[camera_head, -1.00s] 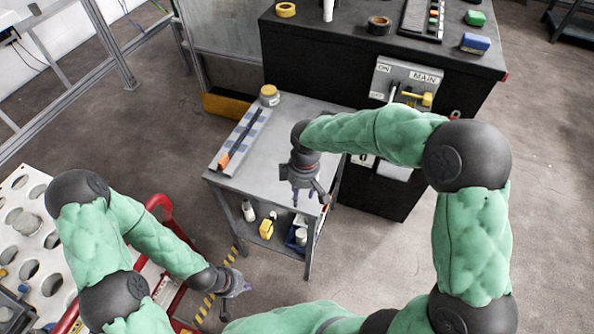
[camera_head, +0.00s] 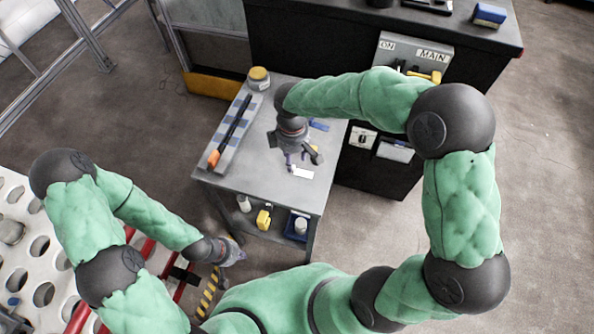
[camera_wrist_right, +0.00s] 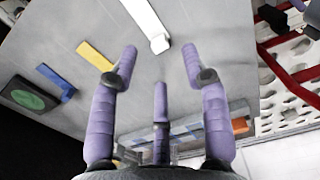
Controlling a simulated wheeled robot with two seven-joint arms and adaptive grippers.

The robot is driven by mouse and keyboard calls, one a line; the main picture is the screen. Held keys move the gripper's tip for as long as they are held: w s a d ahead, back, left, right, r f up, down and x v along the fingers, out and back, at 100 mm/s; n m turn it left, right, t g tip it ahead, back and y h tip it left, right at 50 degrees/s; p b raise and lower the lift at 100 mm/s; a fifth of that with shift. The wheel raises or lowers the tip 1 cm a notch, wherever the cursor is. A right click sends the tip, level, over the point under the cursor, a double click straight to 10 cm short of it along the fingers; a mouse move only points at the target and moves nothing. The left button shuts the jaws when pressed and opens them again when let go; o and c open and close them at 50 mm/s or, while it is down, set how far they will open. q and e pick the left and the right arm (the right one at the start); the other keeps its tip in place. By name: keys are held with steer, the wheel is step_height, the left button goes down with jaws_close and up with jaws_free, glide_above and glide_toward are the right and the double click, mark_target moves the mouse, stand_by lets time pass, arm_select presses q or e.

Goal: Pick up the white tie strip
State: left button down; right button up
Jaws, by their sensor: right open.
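The white tie strip (camera_head: 302,173) lies flat on the grey table, just in front of my right gripper (camera_head: 297,159) in the head view. In the right wrist view the strip (camera_wrist_right: 145,20) runs in from the top edge, with its blocky white head just beyond the fingertips. My right gripper (camera_wrist_right: 160,52) is open, its purple fingers spread and empty, with the strip's head between and ahead of the two outer tips. My left gripper (camera_head: 234,252) hangs away from the table at lower left; its fingers are too small to judge.
The grey table (camera_head: 225,178) also bears a long holder with an orange-tipped black tool (camera_head: 230,132) and a yellow-lidded jar (camera_head: 259,78). A yellow strip (camera_wrist_right: 95,55) and a blue strip (camera_wrist_right: 56,80) lie near the white one. A black cabinet (camera_head: 300,40) stands behind.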

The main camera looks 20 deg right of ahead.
mark_target(302, 171)
step_height(302, 171, down, 5)
steer(key=shift+w+a+f+b, duration=0.1)
steer(key=shift+w+a+b, duration=0.05)
steer(key=shift+b, duration=1.05)
steer(key=c, duration=0.9)
